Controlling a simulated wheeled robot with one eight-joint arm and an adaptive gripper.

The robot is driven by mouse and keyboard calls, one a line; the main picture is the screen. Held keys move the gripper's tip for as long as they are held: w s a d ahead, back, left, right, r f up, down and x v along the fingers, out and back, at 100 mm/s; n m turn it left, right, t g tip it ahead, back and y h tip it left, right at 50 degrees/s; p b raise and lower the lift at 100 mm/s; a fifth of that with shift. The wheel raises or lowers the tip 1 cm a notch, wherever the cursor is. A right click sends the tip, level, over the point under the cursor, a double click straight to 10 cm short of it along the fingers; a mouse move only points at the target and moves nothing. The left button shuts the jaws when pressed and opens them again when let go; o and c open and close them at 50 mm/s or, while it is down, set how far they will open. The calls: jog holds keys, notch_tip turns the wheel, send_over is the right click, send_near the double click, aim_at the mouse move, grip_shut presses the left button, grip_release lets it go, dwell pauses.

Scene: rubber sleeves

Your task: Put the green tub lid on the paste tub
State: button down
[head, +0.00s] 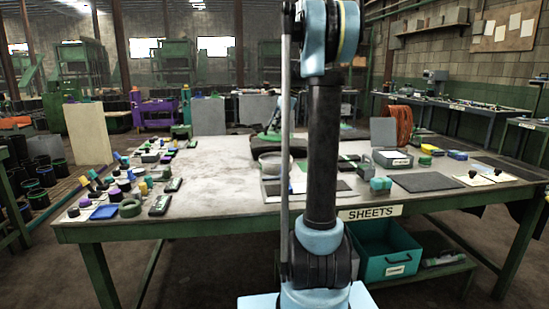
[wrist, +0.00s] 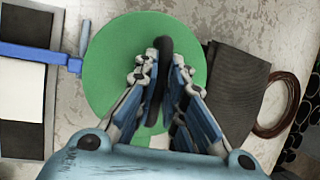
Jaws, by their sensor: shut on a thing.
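My gripper (wrist: 163,62) is shut on a dark, thin, upright thing (wrist: 166,48) in the wrist view. I cannot pick out the paste tub for sure; a pale round thing (head: 268,158) stands left of my arm.
The worktable (head: 215,185) has bare room left of centre. Small pots and tools crowd its left end. A grey box (head: 392,160), teal blocks (head: 380,184) and a dark mat (head: 427,182) lie right. A coil (wrist: 278,105) and dark sheets (wrist: 238,75) lie beside the disc.

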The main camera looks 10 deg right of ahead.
aim_at(276, 135)
notch_tip(276, 135, down, 5)
jog(key=shift+w, duration=0.1)
jog(key=shift+d+f, duration=0.1)
jog(key=shift+f, duration=2.2)
jog(key=c, duration=1.7)
grip_release()
jog(key=shift+f, duration=0.1)
jog(key=v, duration=1.2)
